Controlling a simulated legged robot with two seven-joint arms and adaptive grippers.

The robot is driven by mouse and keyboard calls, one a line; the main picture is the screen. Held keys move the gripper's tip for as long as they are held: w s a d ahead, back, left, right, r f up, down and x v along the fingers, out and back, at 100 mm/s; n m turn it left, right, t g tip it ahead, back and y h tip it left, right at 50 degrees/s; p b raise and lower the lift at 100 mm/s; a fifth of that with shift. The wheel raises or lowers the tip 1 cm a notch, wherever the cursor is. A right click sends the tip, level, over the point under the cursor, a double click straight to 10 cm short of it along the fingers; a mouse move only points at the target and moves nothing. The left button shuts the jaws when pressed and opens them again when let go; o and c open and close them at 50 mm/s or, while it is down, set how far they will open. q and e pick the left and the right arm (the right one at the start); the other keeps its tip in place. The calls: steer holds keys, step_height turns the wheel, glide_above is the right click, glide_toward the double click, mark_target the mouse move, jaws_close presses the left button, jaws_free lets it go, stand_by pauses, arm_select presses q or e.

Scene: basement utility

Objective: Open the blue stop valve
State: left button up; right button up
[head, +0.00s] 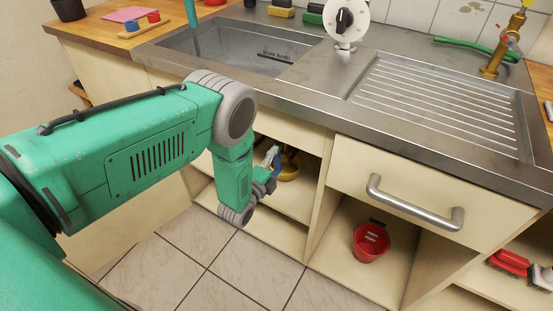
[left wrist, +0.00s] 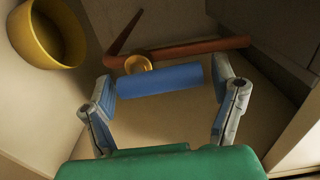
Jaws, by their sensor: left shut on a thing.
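The blue stop valve handle (left wrist: 160,80) shows in the left wrist view as a bar lying crosswise between the two fingers of my left gripper (left wrist: 163,76). The gripper is shut on it, with one finger at each end. A round brass part (left wrist: 138,64) of the valve sits just behind the handle, by a reddish-brown pipe (left wrist: 185,49). In the head view my left gripper (head: 270,165) reaches into the open cabinet under the sink, and my arm hides most of the valve there. My right gripper is not in view.
A yellow bowl (left wrist: 45,38) stands beside the valve in the cabinet. A red bucket (head: 370,243) sits in the open compartment to the right, below a drawer with a metal handle (head: 414,205). The tiled floor is clear.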

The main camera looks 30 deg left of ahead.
arm_select(q)
steer(key=shift+d, duration=0.15)
stand_by(0.4)
steer(key=o, duration=1.4)
steer(key=shift+o, duration=1.4)
steer(key=shift+w+f, duration=0.1)
steer(key=shift+f, duration=0.05)
steer(key=s+a, duration=0.1)
steer(key=s, duration=1.1)
steer(key=shift+f, duration=0.1)
steer(key=s+a+f+n+g+y, duration=0.1)
steer(key=s+f+n+g, duration=0.4)
steer(key=s+n+g, duration=0.55)
steer(key=s+d+r+n+g, duration=0.1)
steer(key=s+r+n+g, duration=0.2)
steer(key=s+n+g, duration=0.4)
steer(key=s, duration=0.9)
steer(key=shift+s+d, duration=0.15)
steer(key=shift+s, duration=0.15)
